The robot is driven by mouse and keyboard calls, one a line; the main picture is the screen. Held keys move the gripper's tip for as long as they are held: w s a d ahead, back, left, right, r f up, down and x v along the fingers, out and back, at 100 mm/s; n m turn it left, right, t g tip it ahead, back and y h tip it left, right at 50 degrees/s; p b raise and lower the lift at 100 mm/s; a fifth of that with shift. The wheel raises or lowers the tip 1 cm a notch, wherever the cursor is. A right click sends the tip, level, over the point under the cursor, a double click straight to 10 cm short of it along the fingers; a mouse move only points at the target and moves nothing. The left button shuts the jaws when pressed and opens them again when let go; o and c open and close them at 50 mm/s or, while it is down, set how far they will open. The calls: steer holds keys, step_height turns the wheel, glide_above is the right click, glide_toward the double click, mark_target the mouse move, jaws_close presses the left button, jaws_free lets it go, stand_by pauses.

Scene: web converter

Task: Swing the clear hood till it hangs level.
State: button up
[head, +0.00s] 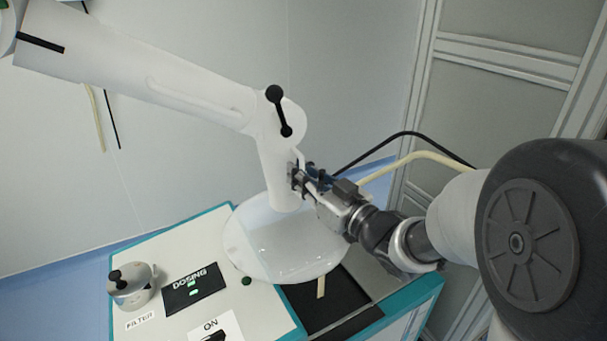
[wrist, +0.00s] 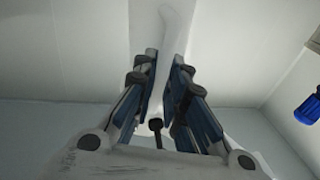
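The clear hood (head: 296,250) is a wide, see-through dish at the lower end of a white jointed extraction arm (head: 170,75). It hangs over the cabinet top, its rim looking close to level; I cannot tell the exact tilt. A white neck (head: 274,165) joins it to the elbow, which carries a black knob lever (head: 279,110). My gripper (head: 297,176) is at the right side of this neck. In the wrist view, my gripper (wrist: 162,90) has its blue-padded fingers close on both sides of a slim white handle (wrist: 160,75). The handle fills the gap between them.
The teal-edged cabinet (head: 215,245) below carries a filter pot (head: 131,285), a black DOSING panel (head: 194,289) and an ON switch plate. A dark recess (head: 335,300) lies under the hood's right side. Black and cream hoses (head: 415,156) run behind my arm.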

steer(key=o, duration=0.3)
steer(key=shift+o, duration=0.2)
steer(key=v, duration=1.2)
